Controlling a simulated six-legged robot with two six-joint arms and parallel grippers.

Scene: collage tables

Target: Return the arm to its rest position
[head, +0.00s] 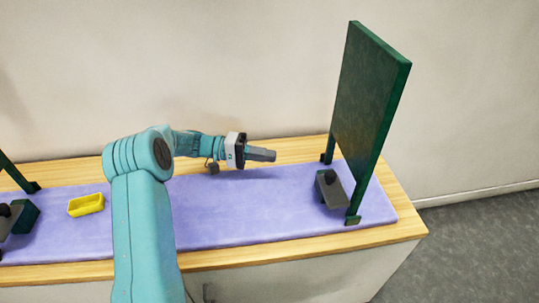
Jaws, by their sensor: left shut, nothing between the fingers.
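My left arm is teal and reaches up from the bottom of the head view, then bends to the right over the table. Its gripper (262,155) is shut with nothing in it. It hangs above the back part of the purple mat (255,215), pointing right and apart from the green panel. My right gripper is not in view.
A tall green panel (368,95) stands at the right end of the mat, with a dark block (330,190) by its foot. A yellow piece (86,205) and a dark green block (24,217) are at left. The mat's middle is clear.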

